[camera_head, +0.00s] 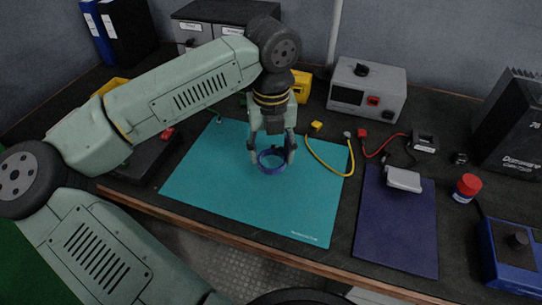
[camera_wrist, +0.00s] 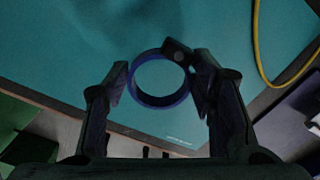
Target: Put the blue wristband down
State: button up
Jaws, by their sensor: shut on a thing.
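The blue wristband (camera_head: 271,161) is a dark blue ring between the fingers of my gripper (camera_head: 271,155), over the teal mat (camera_head: 205,190). My gripper points down and is shut on the wristband. In the wrist view the wristband (camera_wrist: 160,78) shows as an open ring with a dark block on its upper right side, between the two fingers of my gripper (camera_wrist: 165,85). The teal mat (camera_wrist: 60,45) fills the background there. I cannot tell whether the band touches the mat or hangs just above it.
A yellow cable (camera_head: 335,172) curves over the mat's right edge. A dark blue mat (camera_head: 395,235) to the right bears a grey device (camera_head: 403,179). A red-capped jar (camera_head: 467,187) and a blue box (camera_head: 510,255) stand farther right. The mat's left and front parts are clear.

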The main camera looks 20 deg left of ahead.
notch_tip(320, 180, down, 3)
jog(key=shift+w+a+f+p, duration=0.1)
jog(key=shift+w+f+p, duration=0.05)
jog(key=shift+p, duration=0.3)
jog(key=shift+f, duration=0.1)
jog(key=shift+f+b, duration=0.2)
jog(key=shift+b, duration=0.1)
jog(key=o, duration=1)
jog(key=shift+c, duration=0.2)
jog(key=shift+r, duration=0.1)
notch_tip(320, 180, up, 12)
jog(key=shift+r, duration=0.1)
